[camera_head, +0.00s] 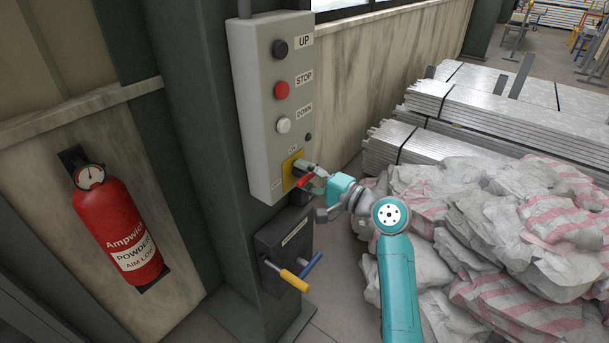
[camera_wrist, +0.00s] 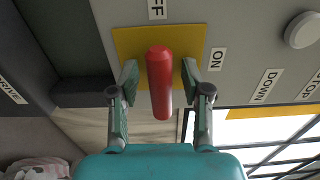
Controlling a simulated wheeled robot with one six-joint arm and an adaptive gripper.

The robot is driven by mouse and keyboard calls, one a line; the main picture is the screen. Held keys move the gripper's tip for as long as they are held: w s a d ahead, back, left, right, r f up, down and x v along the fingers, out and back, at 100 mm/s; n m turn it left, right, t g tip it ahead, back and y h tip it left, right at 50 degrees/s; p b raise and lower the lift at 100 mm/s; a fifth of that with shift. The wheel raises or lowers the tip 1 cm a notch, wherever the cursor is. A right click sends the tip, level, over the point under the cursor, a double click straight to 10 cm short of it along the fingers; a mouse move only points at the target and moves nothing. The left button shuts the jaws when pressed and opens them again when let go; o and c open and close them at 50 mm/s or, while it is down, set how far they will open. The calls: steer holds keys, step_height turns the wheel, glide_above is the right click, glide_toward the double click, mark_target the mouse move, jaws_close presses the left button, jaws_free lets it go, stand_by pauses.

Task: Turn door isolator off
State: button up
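The door isolator is a red handle (camera_head: 304,182) on a yellow plate (camera_head: 287,174) at the bottom of the grey control box (camera_head: 258,120). In the wrist view the red handle (camera_wrist: 159,80) stands upright in the picture, in front of the yellow plate (camera_wrist: 125,42). An ON label (camera_wrist: 217,59) is right of the plate, and a partly cut-off label ending in FF (camera_wrist: 157,8) is above it. My gripper (camera_head: 308,174) is at the handle. In the wrist view my gripper (camera_wrist: 160,82) is open, one finger on each side of the handle, with visible gaps.
UP (camera_head: 280,48), STOP (camera_head: 281,90) and DOWN (camera_head: 284,125) buttons sit above the isolator. A dark box with yellow (camera_head: 293,281) and blue (camera_head: 310,266) levers is below. A fire extinguisher (camera_head: 119,229) hangs left. White sacks (camera_head: 505,225) and stacked metal panels (camera_head: 500,110) lie right.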

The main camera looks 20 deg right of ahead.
steer(key=v, duration=1.2)
stand_by(0.4)
